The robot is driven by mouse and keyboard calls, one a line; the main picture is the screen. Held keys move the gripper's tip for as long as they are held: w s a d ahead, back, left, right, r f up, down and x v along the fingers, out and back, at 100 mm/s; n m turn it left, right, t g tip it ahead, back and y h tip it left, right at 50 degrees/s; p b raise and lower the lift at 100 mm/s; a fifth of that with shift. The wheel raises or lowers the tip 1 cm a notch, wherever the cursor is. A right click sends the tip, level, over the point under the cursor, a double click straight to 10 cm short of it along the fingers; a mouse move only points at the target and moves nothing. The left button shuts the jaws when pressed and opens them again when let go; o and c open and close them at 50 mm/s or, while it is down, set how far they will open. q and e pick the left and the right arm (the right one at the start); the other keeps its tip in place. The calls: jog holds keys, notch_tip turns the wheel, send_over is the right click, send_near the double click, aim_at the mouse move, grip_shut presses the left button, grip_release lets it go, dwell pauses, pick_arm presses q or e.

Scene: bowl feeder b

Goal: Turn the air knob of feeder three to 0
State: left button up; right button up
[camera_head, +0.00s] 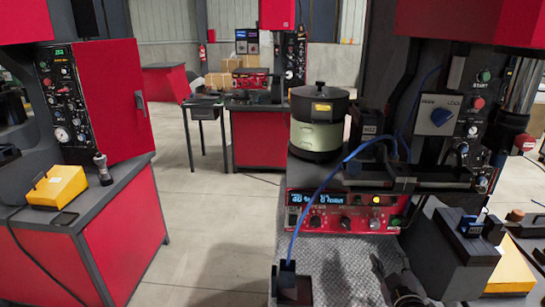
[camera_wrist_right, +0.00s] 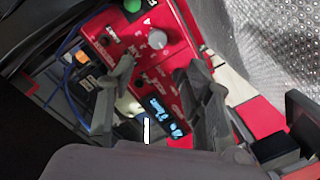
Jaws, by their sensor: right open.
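A red control panel (camera_head: 345,222) sits under a bowl feeder (camera_head: 318,137) with a black lid and pale green band. The panel has a lit blue display, several small knobs and a green button at its right end. I cannot read a feeder number on it. In the right wrist view the red panel (camera_wrist_right: 179,62) shows tilted, with a grey round knob (camera_wrist_right: 157,39), a green button (camera_wrist_right: 133,5) and the display (camera_wrist_right: 160,112). My right gripper (camera_wrist_right: 160,75) is open, its fingers apart in front of the panel, holding nothing. My left gripper does not show.
A blue hose (camera_head: 322,190) hangs before the panel's left part to a black block (camera_head: 292,284) on the metal plate (camera_head: 345,270). A yellow box (camera_head: 57,186) sits on the left bench. Open floor lies between.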

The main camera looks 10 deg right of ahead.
jog(key=s+a+f+m+g+y, duration=0.1)
jog(key=s+a+f+g, duration=0.4)
jog(key=s, duration=0.5)
jog(key=s+a+f+m+g+y, duration=0.2)
jog(key=s+a+f+g, duration=0.15)
jog(key=s+a, duration=0.6)
jog(key=s+a+f+m+g+y, duration=0.1)
jog(key=s+a+f+g, duration=0.35)
jog(key=s, duration=0.75)
notch_tip(320, 180, down, 24)
jog(key=g, duration=0.1)
jog(key=s+d+f+g, duration=0.1)
jog(key=s+d+f, duration=0.1)
jog(key=s+f, duration=1.5)
jog(key=shift+s+d+f, duration=0.15)
jog(key=shift+s+d, duration=0.2)
